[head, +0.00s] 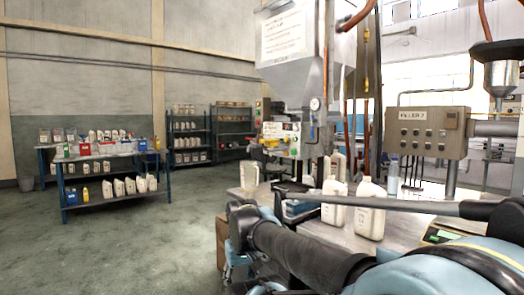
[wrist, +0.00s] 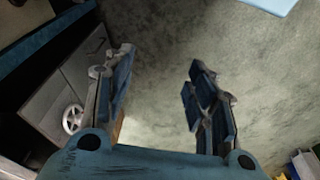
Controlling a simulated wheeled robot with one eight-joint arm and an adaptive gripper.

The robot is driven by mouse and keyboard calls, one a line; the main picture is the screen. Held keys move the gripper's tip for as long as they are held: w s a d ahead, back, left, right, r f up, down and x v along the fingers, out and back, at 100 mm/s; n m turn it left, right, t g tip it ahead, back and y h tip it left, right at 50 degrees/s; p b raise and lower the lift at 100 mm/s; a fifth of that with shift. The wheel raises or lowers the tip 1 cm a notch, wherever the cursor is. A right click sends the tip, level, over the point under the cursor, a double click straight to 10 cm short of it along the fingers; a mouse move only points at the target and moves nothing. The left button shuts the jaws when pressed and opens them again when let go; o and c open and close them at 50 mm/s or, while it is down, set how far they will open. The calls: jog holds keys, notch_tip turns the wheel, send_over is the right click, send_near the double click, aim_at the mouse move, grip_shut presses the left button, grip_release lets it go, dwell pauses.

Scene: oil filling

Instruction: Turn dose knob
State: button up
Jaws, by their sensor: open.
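The filling machine (head: 300,65) stands in the middle of the head view with a small control panel (head: 281,130) bearing several buttons and coloured knobs. A grey box (head: 427,132) labelled as a filler, with rows of small knobs, hangs further right. I cannot tell which knob is the dose knob. My gripper (wrist: 158,75) is open and empty in the wrist view, its fingers wide apart above the grey floor. No panel knob shows between the fingers. In the head view my arm reaches from the lower right towards the middle, below the control panel.
White jugs (head: 370,212) stand on the metal bench (head: 318,231) close behind my arm. A blue-framed table (head: 107,197) with several containers and dark shelves (head: 188,128) stand at the back left. The floor at left is clear. A spoked wheel (wrist: 72,118) shows beside the left finger.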

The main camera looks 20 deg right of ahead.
jog(key=w+d+r+n+t+h, duration=0.1)
jog(key=w+d+r+n+h, duration=0.5)
jog(key=w+r, duration=0.65)
jog(key=w+d+r+n+h, duration=0.2)
jog(key=w+d+r+n, duration=0.2)
jog(key=w+d+r, duration=0.85)
jog(key=w+a+r+n+t+h, duration=0.1)
jog(key=w+r+n+h, duration=0.25)
jog(key=w, duration=0.85)
jog(key=w+a+r+n+t+h, duration=0.15)
jog(key=w+n, duration=0.25)
jog(key=w, duration=0.8)
jog(key=w+r+n+t+h, duration=0.1)
jog(key=w+r+n+h, duration=0.25)
jog(key=w, duration=0.85)
jog(key=x, duration=1.7)
jog(key=shift+f+n, duration=0.3)
jog(key=shift+f, duration=0.05)
jog(key=shift+d+g, duration=0.1)
jog(key=shift+g, duration=0.15)
jog(key=c, duration=1.1)
